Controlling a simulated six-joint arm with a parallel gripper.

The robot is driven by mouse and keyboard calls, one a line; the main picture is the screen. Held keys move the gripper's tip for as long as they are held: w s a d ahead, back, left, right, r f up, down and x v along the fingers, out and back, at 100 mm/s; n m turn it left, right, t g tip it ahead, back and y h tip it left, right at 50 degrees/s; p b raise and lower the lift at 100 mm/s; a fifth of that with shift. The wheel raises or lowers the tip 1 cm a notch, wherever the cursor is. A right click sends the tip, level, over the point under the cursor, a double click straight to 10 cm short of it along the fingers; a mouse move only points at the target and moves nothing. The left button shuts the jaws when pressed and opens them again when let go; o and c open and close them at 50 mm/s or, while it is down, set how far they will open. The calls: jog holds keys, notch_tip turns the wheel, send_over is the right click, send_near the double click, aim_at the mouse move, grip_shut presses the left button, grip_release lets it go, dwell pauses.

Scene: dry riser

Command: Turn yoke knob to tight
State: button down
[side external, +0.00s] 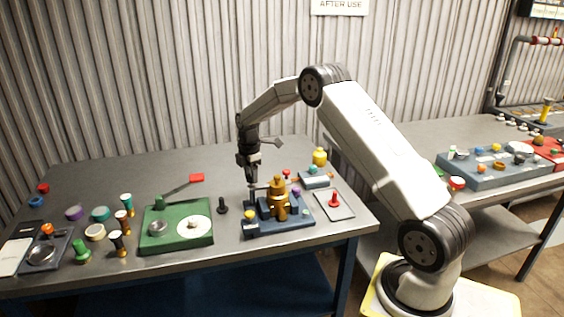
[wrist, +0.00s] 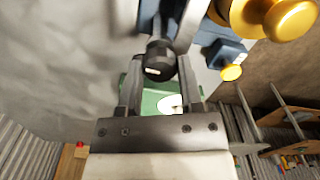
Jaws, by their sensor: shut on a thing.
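A dark knob with a small white mark (wrist: 158,62) sits between my fingertips in the wrist view; I take it as the yoke knob. My gripper (wrist: 160,72) is shut on it, one finger on each side. In the side view my gripper (side external: 253,184) points down at the left part of the blue fixture (side external: 262,229), beside the brass valve body (side external: 279,202). The knob cannot be made out there. The brass body also shows close by at the upper right of the wrist view (wrist: 285,20). The knob's setting cannot be read.
A green box with a white dial (side external: 160,240) and a red-tipped lever (side external: 196,178) stands left of the fixture. A small black knob (side external: 222,206) stands between them. A grey plate with a red knob (side external: 334,202) lies to the right. Several loose caps and fittings crowd the left.

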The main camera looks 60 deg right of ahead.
jog(key=m, duration=1.4)
jog(key=shift+r, duration=0.1)
jog(key=m, duration=0.4)
jog(key=shift+m, duration=0.3)
jog(key=shift+c, duration=1.2)
grip_release()
